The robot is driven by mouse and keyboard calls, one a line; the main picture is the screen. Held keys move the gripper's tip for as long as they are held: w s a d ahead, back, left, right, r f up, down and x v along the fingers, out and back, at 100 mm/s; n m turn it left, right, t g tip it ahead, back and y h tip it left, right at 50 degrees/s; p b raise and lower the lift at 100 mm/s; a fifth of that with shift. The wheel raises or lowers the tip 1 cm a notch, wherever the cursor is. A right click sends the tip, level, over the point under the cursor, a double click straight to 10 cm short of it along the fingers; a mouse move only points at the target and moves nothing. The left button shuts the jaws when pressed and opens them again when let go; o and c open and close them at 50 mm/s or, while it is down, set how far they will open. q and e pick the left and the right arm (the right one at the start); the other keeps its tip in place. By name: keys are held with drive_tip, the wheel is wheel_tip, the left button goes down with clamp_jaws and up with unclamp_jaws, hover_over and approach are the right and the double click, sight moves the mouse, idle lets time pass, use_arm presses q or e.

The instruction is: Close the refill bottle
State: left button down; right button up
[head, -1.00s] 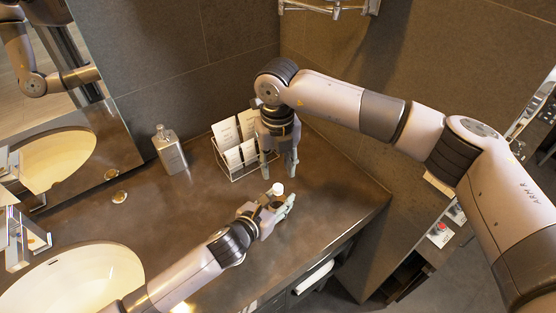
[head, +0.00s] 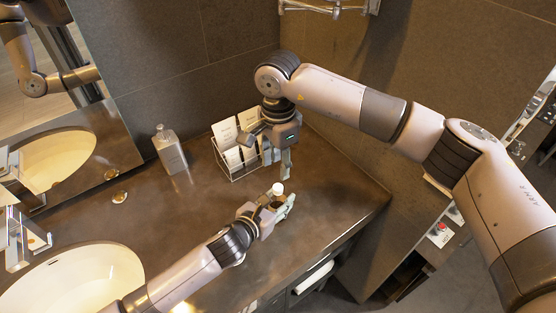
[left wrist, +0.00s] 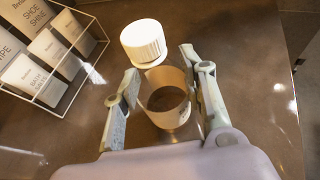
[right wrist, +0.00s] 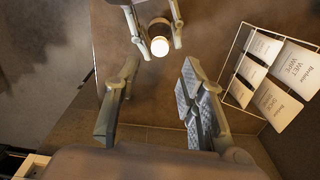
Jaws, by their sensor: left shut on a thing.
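The refill bottle (left wrist: 178,80) stands between the fingers of my left gripper (left wrist: 165,72), which is shut on it over the counter. In the left wrist view it looks like a pale see-through cylinder with a dark round middle. A white ribbed cap (left wrist: 143,40) shows just past its rim; I cannot tell whether they touch. In the head view the cap (head: 277,187) is above my left fingers. My right gripper (right wrist: 160,72) is open and empty, its fingers wide apart, and points down near the cap (right wrist: 160,47). In the head view its fingers hang behind the bottle.
A white wire rack (head: 238,172) with printed packets stands close behind and left of my right gripper. A soap dispenser (head: 170,150) stands further left by the wall. A sink basin (head: 75,280) is at lower left. The counter right of the bottle is clear.

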sight(278, 187)
drive_tip(key=shift+n, duration=0.4)
drive_tip(key=shift+f, duration=3.95)
clamp_jaws()
